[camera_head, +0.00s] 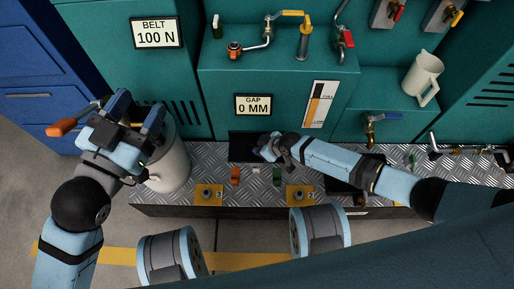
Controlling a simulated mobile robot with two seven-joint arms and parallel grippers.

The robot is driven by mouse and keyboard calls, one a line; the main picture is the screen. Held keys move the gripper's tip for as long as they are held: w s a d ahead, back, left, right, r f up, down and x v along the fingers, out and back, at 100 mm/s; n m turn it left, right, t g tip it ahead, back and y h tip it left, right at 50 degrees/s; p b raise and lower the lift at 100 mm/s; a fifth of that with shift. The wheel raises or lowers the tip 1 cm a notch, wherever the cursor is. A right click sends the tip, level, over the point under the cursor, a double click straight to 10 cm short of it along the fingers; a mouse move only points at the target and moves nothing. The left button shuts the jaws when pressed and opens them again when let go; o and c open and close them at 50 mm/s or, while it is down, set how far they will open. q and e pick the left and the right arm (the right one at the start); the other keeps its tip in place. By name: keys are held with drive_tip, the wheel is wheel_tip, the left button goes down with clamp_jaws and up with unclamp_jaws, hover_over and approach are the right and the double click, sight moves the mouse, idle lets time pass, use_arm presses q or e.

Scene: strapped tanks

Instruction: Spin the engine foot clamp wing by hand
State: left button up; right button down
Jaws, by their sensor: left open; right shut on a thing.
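My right gripper (266,151) reaches in from the right, low over the metal step, in front of a dark recess or block (240,144) under the "GAP 0 MM" sign (253,105). It is shut on a small part, which its fingers hide. I cannot make out the clamp wing itself. My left gripper (143,104) is open at the left, above a pale cylindrical tank (172,170). An orange-handled lever (62,128) runs behind its fingers; I cannot tell whether they touch. The "BELT 100 N" sign (157,33) hangs above.
Yellow plates marked 2 (208,194) and 3 (300,195) carry small knobs on the step's front edge. A white jug (422,78) and a blue-handled tap (382,119) are at the right.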

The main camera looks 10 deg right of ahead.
drive_tip(key=shift+a+r+m+t+h+p, duration=0.15)
drive_tip(key=shift+m+t+h+p, duration=0.3)
drive_tip(key=shift+p, duration=0.7)
drive_tip(key=shift+a+r+m+t+h+p, duration=0.15)
drive_tip(key=shift+m+p, duration=0.5)
drive_tip(key=shift+p, duration=0.45)
drive_tip(key=shift+d+f, duration=0.15)
drive_tip(key=shift+f, duration=0.05)
drive_tip(key=shift+r+m+p, duration=0.1)
drive_tip(key=shift+m+p, duration=0.3)
drive_tip(key=shift+p, duration=0.2)
drive_tip(key=c, duration=1.1)
unclamp_jaws()
drive_tip(key=shift+h, duration=0.3)
drive_tip(key=shift+o, duration=0.2)
